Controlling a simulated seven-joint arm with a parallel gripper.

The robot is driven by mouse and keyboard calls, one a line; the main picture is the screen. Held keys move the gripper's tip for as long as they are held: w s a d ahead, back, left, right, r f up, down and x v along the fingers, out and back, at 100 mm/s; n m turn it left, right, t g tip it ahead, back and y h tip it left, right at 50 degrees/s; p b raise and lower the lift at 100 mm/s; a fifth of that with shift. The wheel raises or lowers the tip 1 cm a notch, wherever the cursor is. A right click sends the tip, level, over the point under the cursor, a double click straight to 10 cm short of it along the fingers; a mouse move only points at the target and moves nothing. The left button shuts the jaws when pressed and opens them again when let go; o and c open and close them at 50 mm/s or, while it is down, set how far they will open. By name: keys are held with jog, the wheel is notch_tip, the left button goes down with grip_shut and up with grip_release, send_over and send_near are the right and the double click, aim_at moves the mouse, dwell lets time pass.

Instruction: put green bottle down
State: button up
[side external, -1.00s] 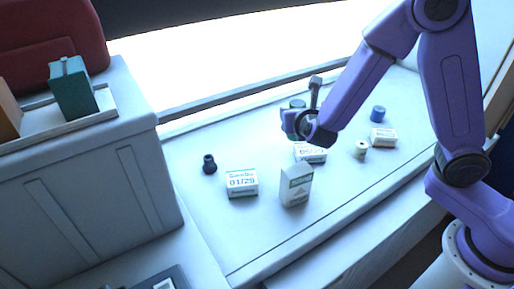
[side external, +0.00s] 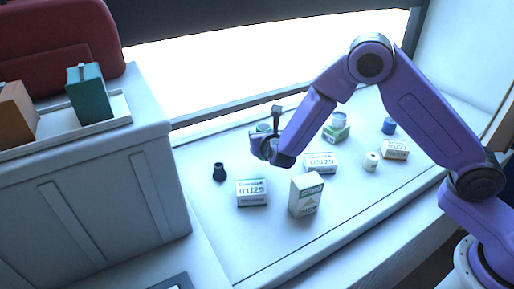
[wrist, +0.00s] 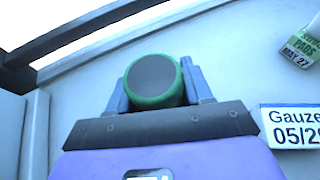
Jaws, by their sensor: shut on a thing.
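My gripper (side external: 262,146) is shut on the green bottle. In the wrist view the bottle (wrist: 153,81) shows end-on, as a dark disc with a green rim between the two fingers. In the side view only a little of the bottle (side external: 263,129) shows at the fingers; my gripper hides most of it. It is over the back left part of the pale counter (side external: 235,235), right of a small dark bottle (side external: 219,172). I cannot tell whether its base touches the counter.
Gauze boxes (side external: 252,193) (side external: 321,163) and an upright carton (side external: 306,194) stand in front and to the right. A green-and-white box (side external: 335,133), a cream roll (side external: 371,161), a blue cap-like cylinder (side external: 389,126) and another box (side external: 395,150) lie further right.

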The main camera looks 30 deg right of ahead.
jog(key=shift+w+a+f, duration=0.25)
jog(key=shift+w+f, duration=0.65)
jog(key=shift+f, duration=0.25)
jog(key=shift+w+f, duration=0.1)
jog(key=shift+f, duration=1.45)
jog(key=shift+f, duration=0.1)
jog(key=o, duration=1.1)
jog(key=shift+o, duration=0.2)
jog(key=v, duration=1.2)
